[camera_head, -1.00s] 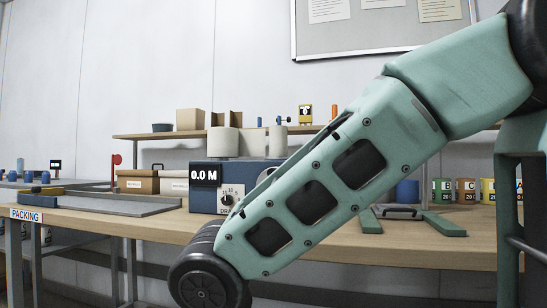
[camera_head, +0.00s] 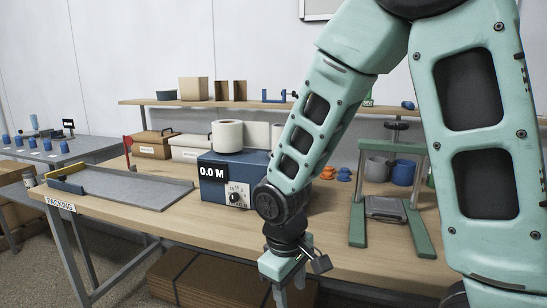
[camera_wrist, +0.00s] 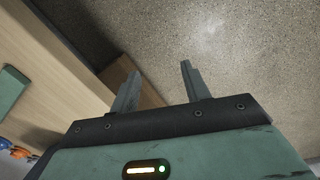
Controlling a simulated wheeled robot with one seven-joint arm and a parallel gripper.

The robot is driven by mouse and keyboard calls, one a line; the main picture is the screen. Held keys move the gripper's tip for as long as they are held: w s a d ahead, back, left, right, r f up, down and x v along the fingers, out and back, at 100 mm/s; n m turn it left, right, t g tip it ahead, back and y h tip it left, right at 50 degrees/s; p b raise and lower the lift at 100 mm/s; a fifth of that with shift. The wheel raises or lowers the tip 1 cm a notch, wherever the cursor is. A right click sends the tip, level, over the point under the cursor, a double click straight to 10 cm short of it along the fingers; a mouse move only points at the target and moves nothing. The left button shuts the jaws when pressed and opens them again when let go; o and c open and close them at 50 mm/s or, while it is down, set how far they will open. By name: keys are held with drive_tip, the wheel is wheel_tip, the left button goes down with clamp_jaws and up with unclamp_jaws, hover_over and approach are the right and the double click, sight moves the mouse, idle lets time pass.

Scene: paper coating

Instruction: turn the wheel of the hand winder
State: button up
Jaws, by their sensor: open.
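The hand winder appears to be the blue box (camera_head: 218,181) on the bench in the head view, with a "0.0 M" readout and a dial on its front. White rolls (camera_head: 228,135) stand on or just behind it. My arm hides its right side, and I cannot make out its wheel. My gripper (camera_head: 281,291) hangs downward in front of the bench edge, right of and nearer than the winder, apart from it. In the wrist view, its two fingers (camera_wrist: 160,68) are spread and empty above the floor.
A green press frame (camera_head: 414,216) stands right on the bench (camera_head: 150,213). Orange parts (camera_head: 344,174) and blue cups (camera_head: 403,172) sit behind it. A grey tray (camera_head: 125,187) lies left. Cardboard (camera_head: 195,280) is stacked below the bench. Floor shows at lower left.

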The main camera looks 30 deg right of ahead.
drive_tip(key=w+d+f+n+g+h+p, duration=0.15)
drive_tip(key=w+d+n+h+p, duration=0.35)
drive_tip(key=d+n+h, duration=0.55)
drive_tip(key=w+a+r+n+t+h+b, duration=0.1)
drive_tip(key=w+a+r+n+t+h, duration=0.2)
drive_tip(key=w+a+n+t+h, duration=0.85)
drive_tip(key=w+d+r+m+t+y+p, duration=0.1)
drive_tip(key=w+d+r+y, duration=0.1)
drive_tip(key=w+d, duration=0.3)
drive_tip(key=w+d+r+m+t+y+p, duration=0.1)
drive_tip(key=w+d+r, duration=0.3)
drive_tip(key=d, duration=0.5)
drive_tip(key=shift+w+d+r+m+t+y+p, duration=0.25)
drive_tip(key=shift+w+r+m+t+y+p, duration=0.1)
drive_tip(key=shift+w+m+y+p, duration=0.35)
drive_tip(key=shift+s, duration=0.1)
drive_tip(key=c, duration=1)
